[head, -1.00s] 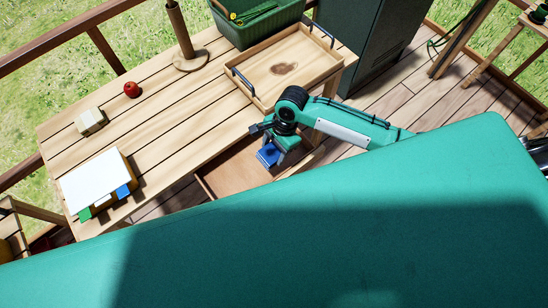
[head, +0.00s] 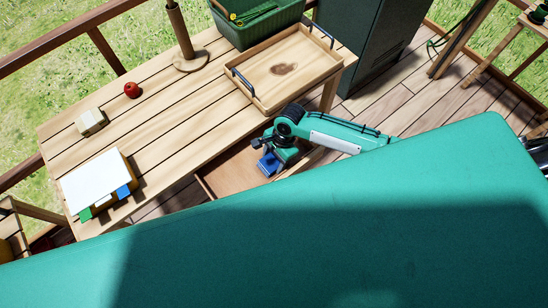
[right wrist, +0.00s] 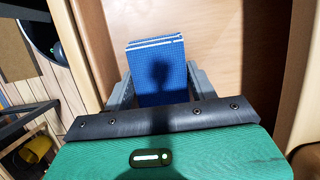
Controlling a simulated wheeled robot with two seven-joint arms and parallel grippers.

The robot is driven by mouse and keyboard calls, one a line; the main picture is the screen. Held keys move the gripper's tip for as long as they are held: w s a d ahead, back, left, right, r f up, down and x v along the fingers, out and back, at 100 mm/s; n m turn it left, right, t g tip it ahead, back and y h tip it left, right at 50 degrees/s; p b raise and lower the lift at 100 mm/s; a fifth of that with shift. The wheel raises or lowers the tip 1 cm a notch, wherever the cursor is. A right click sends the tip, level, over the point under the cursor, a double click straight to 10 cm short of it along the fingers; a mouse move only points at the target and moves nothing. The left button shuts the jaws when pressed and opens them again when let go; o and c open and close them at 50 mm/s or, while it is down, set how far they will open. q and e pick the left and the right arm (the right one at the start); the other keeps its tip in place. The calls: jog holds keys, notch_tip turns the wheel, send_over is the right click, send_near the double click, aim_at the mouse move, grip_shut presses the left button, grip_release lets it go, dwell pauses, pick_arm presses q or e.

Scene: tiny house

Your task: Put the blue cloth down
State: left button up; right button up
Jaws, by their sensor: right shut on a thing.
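The blue cloth (head: 268,163) is folded into a small block. In the right wrist view the cloth (right wrist: 158,75) sits between the two fingers of my right gripper (right wrist: 158,88), which is shut on it. In the head view my right gripper (head: 274,158) holds it over the open wooden drawer (head: 228,172) below the table's front edge. The drawer floor (right wrist: 228,50) is bare beside the cloth. I cannot tell whether the cloth touches the drawer floor. My left gripper is not in view.
The wooden table (head: 170,105) carries a tray (head: 283,68), a green bin (head: 255,25), a red apple (head: 131,90), a pale block (head: 90,122), a post on a round base (head: 190,58) and a white-topped stack (head: 95,180).

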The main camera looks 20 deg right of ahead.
jog(key=shift+s+f, duration=0.45)
jog(key=shift+f, duration=0.2)
jog(key=o, duration=0.9)
jog(key=shift+f, duration=0.1)
jog(key=v, duration=1.3)
jog(key=shift+w+a+r, duration=0.15)
jog(key=shift+w+r, duration=0.15)
jog(key=shift+r, duration=0.1)
